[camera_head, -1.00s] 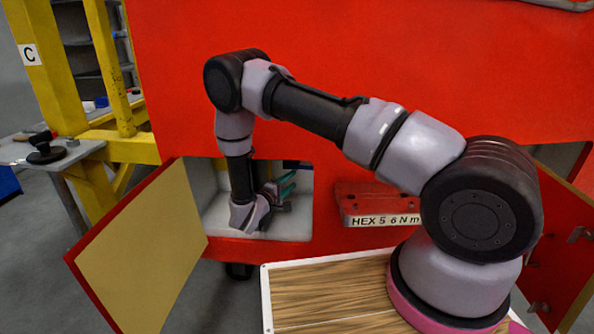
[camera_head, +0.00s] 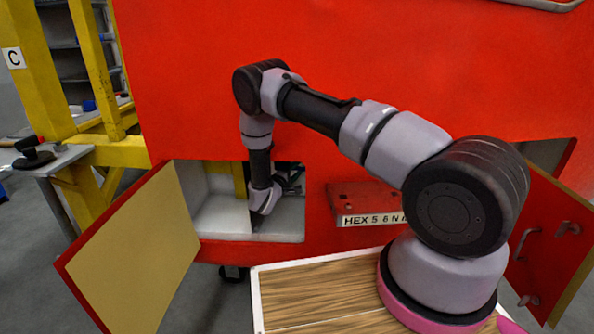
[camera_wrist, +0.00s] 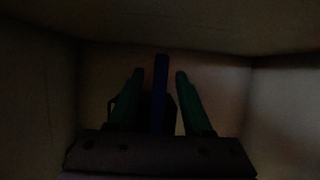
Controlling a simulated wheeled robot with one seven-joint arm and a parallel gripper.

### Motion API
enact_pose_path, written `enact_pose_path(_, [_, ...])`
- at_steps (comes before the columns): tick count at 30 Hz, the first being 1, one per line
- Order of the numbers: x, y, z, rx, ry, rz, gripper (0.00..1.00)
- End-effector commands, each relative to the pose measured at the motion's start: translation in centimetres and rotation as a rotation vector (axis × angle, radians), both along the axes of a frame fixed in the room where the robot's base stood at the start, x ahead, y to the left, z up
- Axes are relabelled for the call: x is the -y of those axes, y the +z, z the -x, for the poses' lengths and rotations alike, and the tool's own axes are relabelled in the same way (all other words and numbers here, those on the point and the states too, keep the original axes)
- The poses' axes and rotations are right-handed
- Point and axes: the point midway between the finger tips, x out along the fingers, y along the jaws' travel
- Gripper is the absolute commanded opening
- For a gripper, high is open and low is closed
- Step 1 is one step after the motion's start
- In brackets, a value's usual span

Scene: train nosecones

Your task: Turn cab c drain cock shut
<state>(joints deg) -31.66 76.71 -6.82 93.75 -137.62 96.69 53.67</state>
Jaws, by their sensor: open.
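In the wrist view a blue upright bar (camera_wrist: 161,88), likely the drain cock's lever, stands between the two green fingers of my gripper (camera_wrist: 159,74). Gaps show on both sides of the bar, and the jaws are open. A dark body shows behind the bar and fingers, too dim to make out. In the head view my gripper (camera_head: 291,180) is inside the open white-lined compartment (camera_head: 222,219) in the red cab, towards its right side. The cock cannot be made out there.
The compartment's door (camera_head: 140,245) hangs open at the left. A red block labelled HEX 5 6 N m (camera_head: 362,201) is on the cab right of the opening. Another open door (camera_head: 545,235) is at the far right. A yellow frame marked C (camera_head: 14,57) stands at left.

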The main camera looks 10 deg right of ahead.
Motion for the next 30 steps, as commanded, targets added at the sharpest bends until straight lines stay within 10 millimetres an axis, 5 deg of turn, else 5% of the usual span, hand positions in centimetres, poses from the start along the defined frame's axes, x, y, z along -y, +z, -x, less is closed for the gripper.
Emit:
enact_pose_path(6, [-0.01, -0.01, -0.01, 0.000, 0.000, 0.000, 0.50])
enact_pose_path(10, [-0.01, -0.01, 0.00, 0.000, 0.000, 0.000, 0.00])
enact_pose_path(30, [-0.04, -0.03, 0.03, -0.001, 0.000, -0.001, 0.00])
